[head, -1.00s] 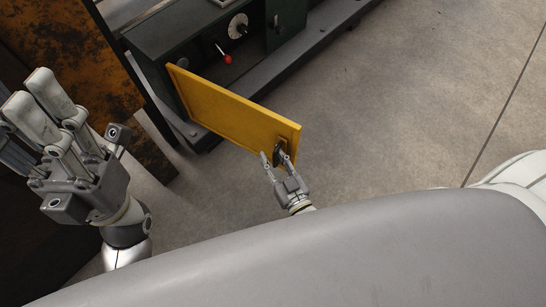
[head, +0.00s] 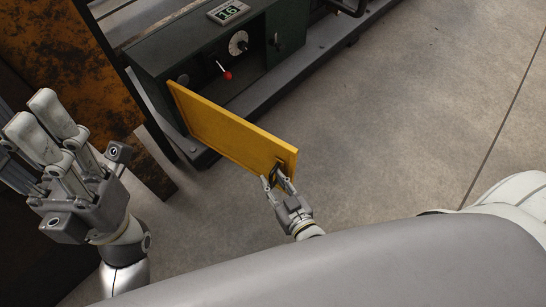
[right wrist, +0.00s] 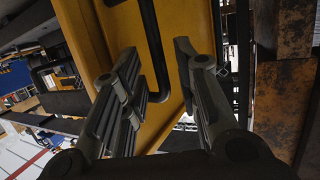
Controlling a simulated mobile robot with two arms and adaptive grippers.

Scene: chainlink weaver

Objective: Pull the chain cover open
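The yellow chain cover (head: 225,129) stands swung out from the dark green machine, its far edge at the machine and its free end towards me. Its black handle (right wrist: 151,50) shows in the right wrist view, running down the yellow panel and bending at its lower end. My right gripper (head: 273,179) is at the cover's free end. In the right wrist view its fingers (right wrist: 158,65) stand apart on either side of the handle, with gaps visible. My left gripper (head: 34,111) is raised at the left, open and empty, away from the cover.
The green machine (head: 286,28) carries a dial (head: 238,43), a red-knobbed lever (head: 228,75) and a small display (head: 228,11). A rusty orange panel (head: 75,95) stands behind my left gripper. The concrete floor (head: 420,110) to the right is clear.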

